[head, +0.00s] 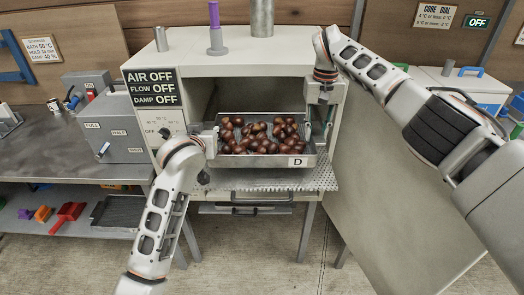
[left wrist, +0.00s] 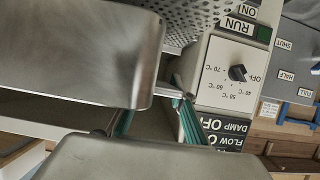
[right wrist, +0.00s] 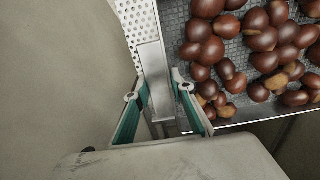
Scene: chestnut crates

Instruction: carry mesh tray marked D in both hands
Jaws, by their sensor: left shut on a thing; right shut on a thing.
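The mesh tray marked D (head: 262,160) is a shallow metal tray full of brown chestnuts (head: 262,135). It is roughly level, at the open mouth of the cabinet, above a perforated shelf. My left gripper (head: 212,138) is shut at the tray's left side; in the left wrist view its green-padded fingers (left wrist: 152,115) are partly hidden by grey metal. My right gripper (head: 322,128) is at the tray's right side. In the right wrist view its green-padded fingers (right wrist: 160,105) are shut on the tray's side handle, and the tray's rim (right wrist: 262,112) shows beside them.
The grey cabinet (head: 285,55) surrounds the tray's rear; its panel (head: 150,88) reads AIR, FLOW and DAMP OFF. The perforated shelf (head: 240,180) lies below. A switch box (head: 112,125) stands on the left bench. A pale panel (head: 385,200) stands at right. Floor is open in front.

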